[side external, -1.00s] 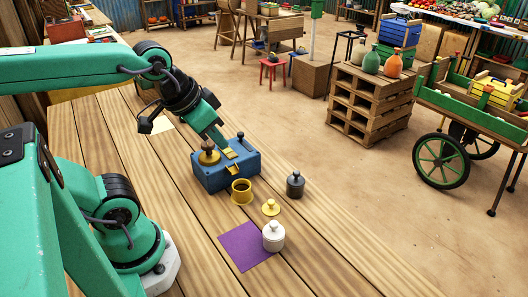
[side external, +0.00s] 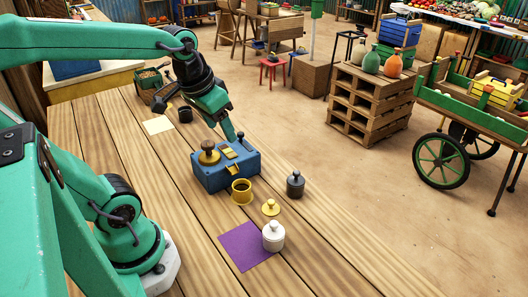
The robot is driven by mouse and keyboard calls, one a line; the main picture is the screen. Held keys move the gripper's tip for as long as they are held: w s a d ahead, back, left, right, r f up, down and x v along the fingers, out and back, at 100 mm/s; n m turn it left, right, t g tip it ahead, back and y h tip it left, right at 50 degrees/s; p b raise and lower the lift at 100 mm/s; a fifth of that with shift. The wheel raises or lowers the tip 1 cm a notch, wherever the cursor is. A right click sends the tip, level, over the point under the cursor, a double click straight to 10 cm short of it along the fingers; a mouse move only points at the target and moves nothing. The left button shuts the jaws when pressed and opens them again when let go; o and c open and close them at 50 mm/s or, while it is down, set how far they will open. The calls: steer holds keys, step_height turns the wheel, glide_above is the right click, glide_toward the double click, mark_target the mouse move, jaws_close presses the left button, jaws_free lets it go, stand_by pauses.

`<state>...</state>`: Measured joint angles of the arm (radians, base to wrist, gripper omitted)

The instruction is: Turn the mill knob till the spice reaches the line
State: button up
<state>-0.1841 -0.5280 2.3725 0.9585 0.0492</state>
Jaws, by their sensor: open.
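The mill is a blue box (side external: 212,181) on the plank table, with a round brass knob (side external: 209,153) on its top left. Yellow parts (side external: 229,152) sit on its top and front, and a small dark peg (side external: 240,136) stands at its far right. A yellow cup (side external: 242,192) stands at its front. I cannot make out spice or a line. My gripper (side external: 231,138) is open, pointing down at the far edge of the mill, right of the knob. Its fingertips are close to the mill and the peg; I cannot tell if they touch.
A small yellow lid (side external: 271,208) and a dark jar (side external: 295,184) stand in front of the mill. A dark cup (side external: 185,114) and a cream sheet (side external: 158,125) lie behind. The near right planks are clear.

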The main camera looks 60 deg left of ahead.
mark_target(208, 143)
steer(key=a+f+n+g, duration=0.1)
steer(key=a, duration=0.3)
steer(key=w+a+f+n+g, duration=0.1)
steer(key=a+f, duration=0.1)
steer(key=a, duration=0.2)
steer(key=w+a+f+n+g, duration=0.1)
steer(key=a, duration=0.4)
steer(key=shift+w+f+g+h, duration=0.15)
steer(key=shift+w+g+h, duration=0.1)
steer(key=shift+g+h, duration=0.05)
steer(key=shift+a+f, duration=0.25)
steer(key=shift+a, duration=0.2)
steer(key=shift+f, duration=0.1)
steer(key=shift+f, duration=3.8)
steer(key=shift+c, duration=0.5)
steer(key=shift+d, duration=0.1)
steer(key=c, duration=0.9)
